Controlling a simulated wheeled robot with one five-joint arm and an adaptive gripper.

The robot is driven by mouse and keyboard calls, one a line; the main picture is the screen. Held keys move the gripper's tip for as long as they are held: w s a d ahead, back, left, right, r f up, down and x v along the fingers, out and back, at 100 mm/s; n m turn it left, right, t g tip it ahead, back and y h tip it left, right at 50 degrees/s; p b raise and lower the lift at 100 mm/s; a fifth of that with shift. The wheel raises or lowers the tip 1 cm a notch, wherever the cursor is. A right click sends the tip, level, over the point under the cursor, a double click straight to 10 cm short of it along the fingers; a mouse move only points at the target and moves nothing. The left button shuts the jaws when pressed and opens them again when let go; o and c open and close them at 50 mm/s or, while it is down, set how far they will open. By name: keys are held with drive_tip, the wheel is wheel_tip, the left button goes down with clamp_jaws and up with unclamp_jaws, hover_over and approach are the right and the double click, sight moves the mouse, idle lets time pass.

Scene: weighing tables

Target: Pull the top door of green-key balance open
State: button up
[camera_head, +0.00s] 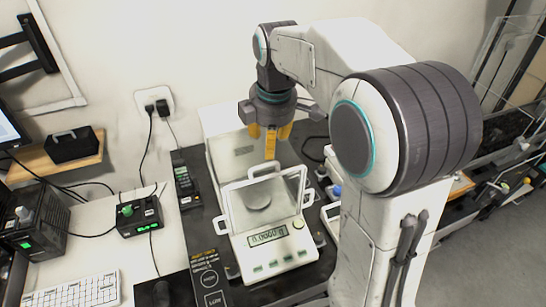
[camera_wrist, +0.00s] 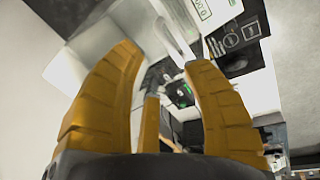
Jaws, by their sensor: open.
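The green-key balance (camera_head: 268,262) stands upright on the dark table, with a white body, green keys on its front and a lit display. Its glass weighing chamber holds a round pan (camera_head: 257,201). White handles show at its left side, right side and top; the top door handle (camera_head: 263,168) is at the front upper edge. How far the top door is slid is hard to tell. My gripper (camera_head: 270,147) has yellow fingers, is open and empty, and points down above the balance, behind the top handle. In the wrist view, a white handle (camera_wrist: 174,32) shows beyond the fingertips, apparently untouched.
A black handheld device (camera_head: 184,180) lies left of the balance, and a dark labelled panel (camera_head: 208,280) is at its front left. A small box with a green knob (camera_head: 138,215) and a white keyboard (camera_head: 75,292) are further left. The wall is close behind.

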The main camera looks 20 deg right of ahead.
sight(268, 161)
drive_tip(key=n, duration=0.4)
drive_tip(key=shift+s+a+f+p, duration=0.1)
drive_tip(key=shift+s+f+p, duration=0.05)
drive_tip(key=shift+s+p, duration=0.15)
drive_tip(key=shift+p+x, duration=0.8)
drive_tip(key=shift+p, duration=0.3)
drive_tip(key=shift+x, duration=2.8)
clamp_jaws()
